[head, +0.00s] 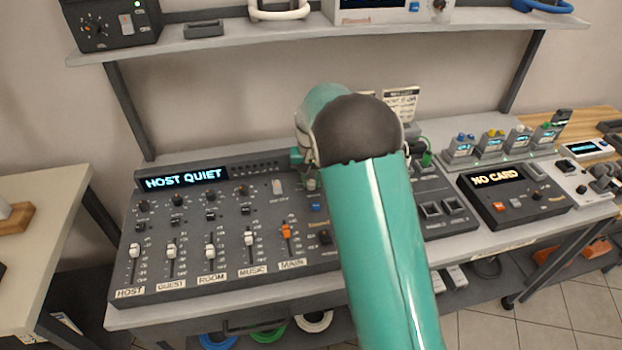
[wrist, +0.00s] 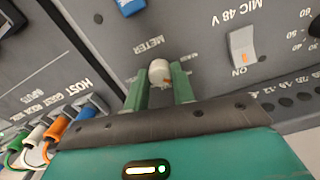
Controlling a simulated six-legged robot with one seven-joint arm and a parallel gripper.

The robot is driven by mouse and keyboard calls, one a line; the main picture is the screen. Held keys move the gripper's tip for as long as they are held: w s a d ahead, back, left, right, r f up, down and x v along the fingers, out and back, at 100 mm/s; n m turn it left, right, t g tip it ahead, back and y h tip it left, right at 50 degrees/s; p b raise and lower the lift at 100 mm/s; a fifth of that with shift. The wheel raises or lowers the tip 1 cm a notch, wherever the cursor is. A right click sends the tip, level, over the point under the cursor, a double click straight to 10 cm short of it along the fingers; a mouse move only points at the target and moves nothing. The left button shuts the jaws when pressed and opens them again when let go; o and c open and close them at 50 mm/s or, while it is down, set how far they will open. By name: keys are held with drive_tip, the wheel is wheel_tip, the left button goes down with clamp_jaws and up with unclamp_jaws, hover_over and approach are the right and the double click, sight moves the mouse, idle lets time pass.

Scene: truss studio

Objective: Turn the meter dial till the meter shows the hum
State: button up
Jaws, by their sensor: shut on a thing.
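Small labels around the dial are partly hidden or too blurred to read. The console's display (head: 187,180) reads HOST QUIET.
A white MIC 48 V switch (wrist: 242,48) and a blue button (wrist: 130,7) are near the dial. Coloured plugs (wrist: 58,127) with cables stand at the left. In the head view, a NO CARD unit (head: 515,197) sits at right, and a shelf (head: 230,40) hangs above.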

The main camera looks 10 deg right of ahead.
sight(311, 182)
drive_tip(key=shift+r, duration=0.1)
drive_tip(key=o, duration=1)
wheel_tip(311, 182, up, 14)
idle(0.5)
drive_tip(key=s+r+n+t, duration=0.1)
drive_tip(key=s+r+t, duration=0.1)
drive_tip(key=s+r, duration=0.5)
drive_tip(key=s+r+t, duration=0.1)
drive_tip(key=s+r, duration=0.3)
drive_tip(key=s, duration=0.7)
drive_tip(key=s+f+n+t, duration=0.1)
drive_tip(key=s+f+t, duration=0.1)
drive_tip(key=s, duration=1.4)
drive_tip(key=shift+s+f+t, duration=0.25)
drive_tip(key=shift+f+t, duration=0.05)
drive_tip(key=shift+f, duration=0.4)
